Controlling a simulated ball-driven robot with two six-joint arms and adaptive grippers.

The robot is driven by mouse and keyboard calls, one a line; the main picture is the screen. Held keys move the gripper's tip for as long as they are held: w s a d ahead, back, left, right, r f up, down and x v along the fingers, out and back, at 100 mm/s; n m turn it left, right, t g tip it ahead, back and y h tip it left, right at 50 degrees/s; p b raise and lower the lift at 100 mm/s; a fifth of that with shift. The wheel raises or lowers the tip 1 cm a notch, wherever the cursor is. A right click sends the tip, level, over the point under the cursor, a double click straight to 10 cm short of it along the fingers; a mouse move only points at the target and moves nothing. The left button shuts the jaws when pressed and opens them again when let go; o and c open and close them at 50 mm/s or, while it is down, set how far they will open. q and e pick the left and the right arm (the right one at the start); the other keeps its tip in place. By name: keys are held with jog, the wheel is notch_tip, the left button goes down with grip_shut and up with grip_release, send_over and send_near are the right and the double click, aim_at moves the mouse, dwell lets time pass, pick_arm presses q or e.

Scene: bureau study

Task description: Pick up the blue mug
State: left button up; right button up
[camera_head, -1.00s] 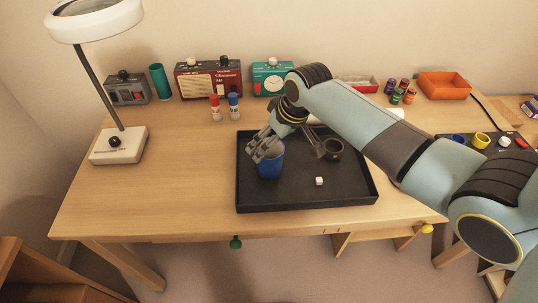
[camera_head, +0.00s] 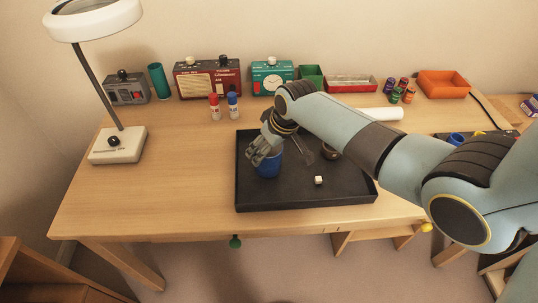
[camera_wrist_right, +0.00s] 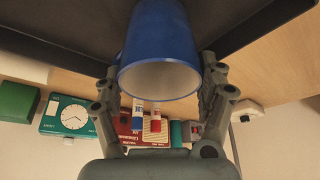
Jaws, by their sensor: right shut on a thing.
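The blue mug (camera_head: 268,168) stands upright in the left part of the black tray (camera_head: 300,204). My right gripper (camera_head: 264,154) reaches down over it from the right and is shut on it. In the right wrist view the mug (camera_wrist_right: 160,50) sits between the two fingers of the gripper (camera_wrist_right: 160,90), one on each side, with its pale open mouth towards the camera. In the head view the fingers cover part of the mug's rim. No handle shows clearly. My left gripper is not in view.
A white die (camera_head: 319,180) and a dark brown cup (camera_head: 330,151) are also in the tray. Red and blue glue sticks (camera_head: 233,105) stand behind it. A lamp (camera_head: 117,146) is at left. The desk's left front (camera_head: 150,200) is clear.

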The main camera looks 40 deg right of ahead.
jog(key=c, duration=0.6)
jog(key=shift+r, duration=0.1)
